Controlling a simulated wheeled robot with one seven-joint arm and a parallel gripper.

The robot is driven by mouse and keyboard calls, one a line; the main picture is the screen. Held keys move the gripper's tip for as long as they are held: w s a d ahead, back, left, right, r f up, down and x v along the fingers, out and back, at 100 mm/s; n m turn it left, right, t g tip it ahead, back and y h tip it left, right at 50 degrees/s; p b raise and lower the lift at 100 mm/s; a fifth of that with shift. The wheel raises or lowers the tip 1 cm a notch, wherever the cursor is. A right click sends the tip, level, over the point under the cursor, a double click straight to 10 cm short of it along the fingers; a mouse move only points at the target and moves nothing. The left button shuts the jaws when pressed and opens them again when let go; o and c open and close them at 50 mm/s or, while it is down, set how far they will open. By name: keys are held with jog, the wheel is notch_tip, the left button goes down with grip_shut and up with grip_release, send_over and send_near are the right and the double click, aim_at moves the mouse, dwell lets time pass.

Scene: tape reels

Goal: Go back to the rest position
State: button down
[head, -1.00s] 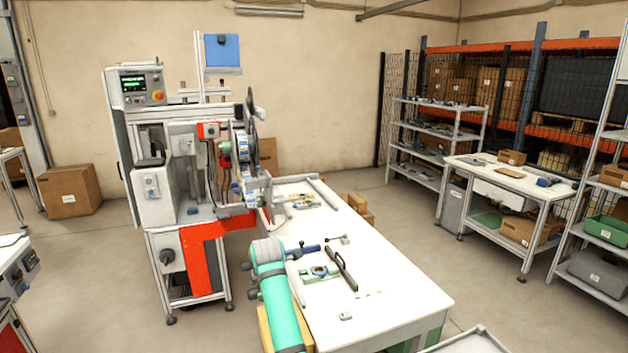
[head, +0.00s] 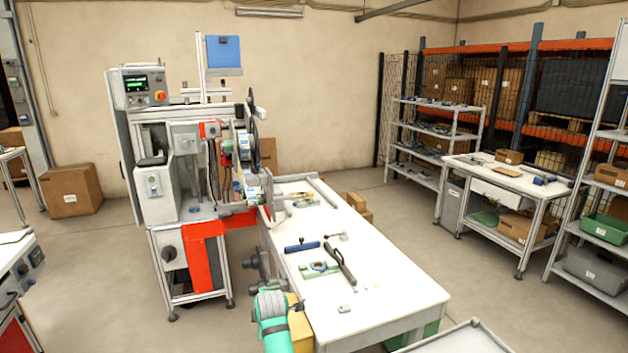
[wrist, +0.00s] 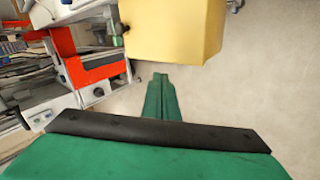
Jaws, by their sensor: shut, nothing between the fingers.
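My gripper (wrist: 160,84) shows in the wrist view as two green fingers pressed together, pointing away from a dark band. It is shut and empty. It points over the pale floor, just below a yellow box (wrist: 175,30) in the picture. In the head view my teal and grey arm is folded low at the bottom, left of the white table's (head: 395,290) near end. My fingertips cannot be made out there.
The yellow box (head: 300,328) stands close to my arm by the table. The machine with reels (head: 165,190) and its red panel (head: 203,258) is behind. A black-handled tool (head: 340,264) and a blue-handled tool (head: 302,246) lie on the table.

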jog(key=s+d+f+m+t, duration=0.1)
jog(key=s+f+m+t, duration=0.4)
jog(key=s+f, duration=1.45)
jog(key=s+d+m, duration=0.3)
jog(key=s+m, duration=0.1)
jog(key=s, duration=0.6)
jog(key=s+d+m, duration=0.3)
jog(key=s+m, duration=0.1)
jog(key=s, duration=0.5)
jog(key=s+d+r+m+t+h, duration=0.1)
jog(key=s+d+r+m, duration=0.2)
jog(key=s+r, duration=0.6)
jog(key=s+d+r+m+t+h, duration=0.1)
jog(key=s+d+r, duration=0.4)
jog(key=s+r, duration=0.5)
jog(key=s+m+t, duration=0.1)
jog(key=s+m, duration=0.1)
jog(key=s, duration=0.4)
jog(key=shift+d+m+h, duration=0.15)
jog(key=shift+m+h, duration=0.15)
